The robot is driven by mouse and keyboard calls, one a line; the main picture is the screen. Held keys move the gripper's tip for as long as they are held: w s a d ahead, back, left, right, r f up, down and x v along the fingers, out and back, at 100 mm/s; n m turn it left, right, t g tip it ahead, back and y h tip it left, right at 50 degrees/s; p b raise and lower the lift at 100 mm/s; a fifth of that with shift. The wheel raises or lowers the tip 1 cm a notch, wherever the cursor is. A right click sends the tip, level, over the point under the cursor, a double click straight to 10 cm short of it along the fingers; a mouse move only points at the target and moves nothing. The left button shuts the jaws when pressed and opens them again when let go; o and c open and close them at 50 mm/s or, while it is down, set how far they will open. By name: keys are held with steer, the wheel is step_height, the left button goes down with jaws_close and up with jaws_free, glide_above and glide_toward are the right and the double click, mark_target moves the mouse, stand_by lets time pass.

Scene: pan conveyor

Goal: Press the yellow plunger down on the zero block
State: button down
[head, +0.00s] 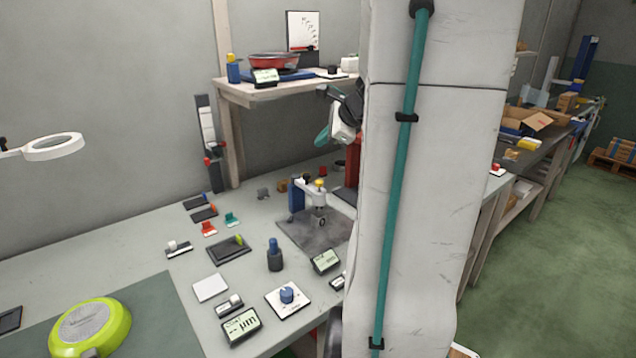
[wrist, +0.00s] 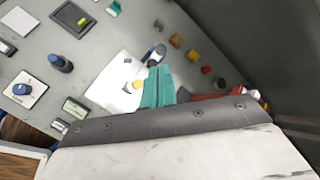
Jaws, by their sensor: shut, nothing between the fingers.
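The zero block (head: 318,198) is a pale unit beside a blue post (head: 296,198) on a dark grey plate (head: 297,232). Its yellow plunger (head: 320,184) sticks up on top; the lower part bears a mark like a 0. In the wrist view the yellow plunger (wrist: 137,85) shows just left of the fingers, over a glaring white plate (wrist: 105,85). My gripper (head: 322,138) has teal fingers, shut and empty, above the plunger and apart from it in the head view. The fingers also show in the wrist view (wrist: 158,88). My arm hides part of the bench.
A red stand (head: 353,165) is close right of the block. A shelf (head: 250,92) with a red pan (head: 274,60) is above and behind.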

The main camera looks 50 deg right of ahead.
mark_target(321, 183)
steer(key=shift+f, duration=0.15)
step_height(321, 183, down, 9)
steer(key=shift+r, duration=0.2)
stand_by(0.4)
stand_by(1.9)
steer(key=shift+f, duration=0.4)
steer(key=shift+f, duration=0.85)
stand_by(0.8)
steer(key=shift+s+a+f, duration=0.15)
steer(key=shift+f, duration=0.45)
stand_by(0.5)
steer(key=shift+r, duration=0.1)
steer(key=shift+r, duration=1.6)
